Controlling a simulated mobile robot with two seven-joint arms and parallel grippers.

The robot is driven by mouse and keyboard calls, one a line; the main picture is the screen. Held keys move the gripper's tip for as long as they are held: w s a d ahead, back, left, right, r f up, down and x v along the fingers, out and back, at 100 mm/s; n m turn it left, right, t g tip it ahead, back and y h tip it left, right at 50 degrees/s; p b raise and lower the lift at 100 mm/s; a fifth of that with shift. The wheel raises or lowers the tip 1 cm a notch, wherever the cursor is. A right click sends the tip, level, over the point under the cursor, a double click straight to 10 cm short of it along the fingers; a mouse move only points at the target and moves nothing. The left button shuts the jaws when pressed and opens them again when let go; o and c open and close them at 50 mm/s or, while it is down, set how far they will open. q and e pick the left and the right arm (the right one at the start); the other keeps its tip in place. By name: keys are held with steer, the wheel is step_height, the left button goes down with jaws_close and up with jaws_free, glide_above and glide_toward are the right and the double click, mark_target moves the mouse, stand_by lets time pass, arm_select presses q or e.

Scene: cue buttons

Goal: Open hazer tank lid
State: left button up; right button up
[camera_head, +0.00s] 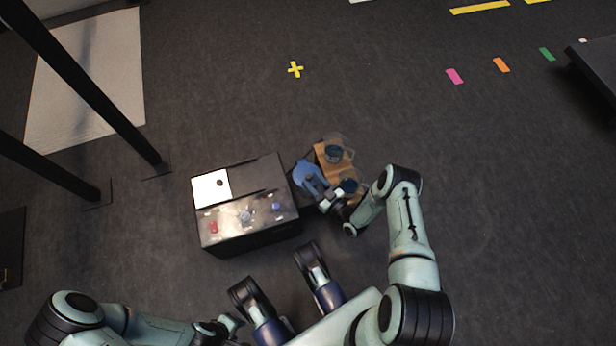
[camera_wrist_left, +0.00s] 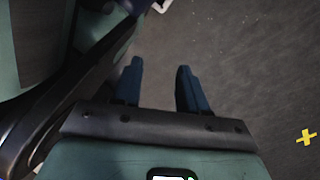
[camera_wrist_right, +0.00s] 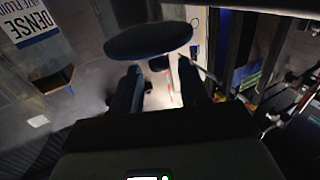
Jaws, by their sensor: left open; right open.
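The hazer (camera_head: 255,165) is a dark box with a white panel, a red button (camera_head: 213,227) and other controls on its near side. A blue rounded piece that looks like the tank lid (camera_head: 311,178) is at its right side. In the right wrist view the blue disc (camera_wrist_right: 148,40) spans the space just past my fingertips. My right gripper (camera_head: 325,203) is open beside the blue piece; whether it touches is unclear. Its fingers also show in the right wrist view (camera_wrist_right: 158,80). My left gripper (camera_wrist_left: 159,68) is open and empty, over bare floor.
A wooden stand with a clear jug (camera_head: 334,152) is right of the hazer, close to my right gripper. A container labelled "DENSE" (camera_wrist_right: 30,35) shows in the right wrist view. Black posts (camera_head: 85,85) stand at left. The dark floor (camera_head: 480,170) at right is clear.

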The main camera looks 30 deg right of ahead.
mark_target(310, 179)
arm_select(q)
steer(key=shift+s+a+f+g+b, duration=0.1)
steer(key=shift+s+f+g+b, duration=0.1)
steer(key=shift+s, duration=0.3)
steer(key=shift+s+f+g+b, duration=0.1)
steer(key=shift+s+f+b, duration=0.1)
steer(key=shift+s, duration=0.25)
arm_select(e)
steer(key=shift+w+a, duration=0.15)
steer(key=shift+w, duration=0.6)
steer(key=shift+w+a, duration=0.1)
steer(key=shift+w, duration=0.65)
steer(key=shift+c, duration=0.2)
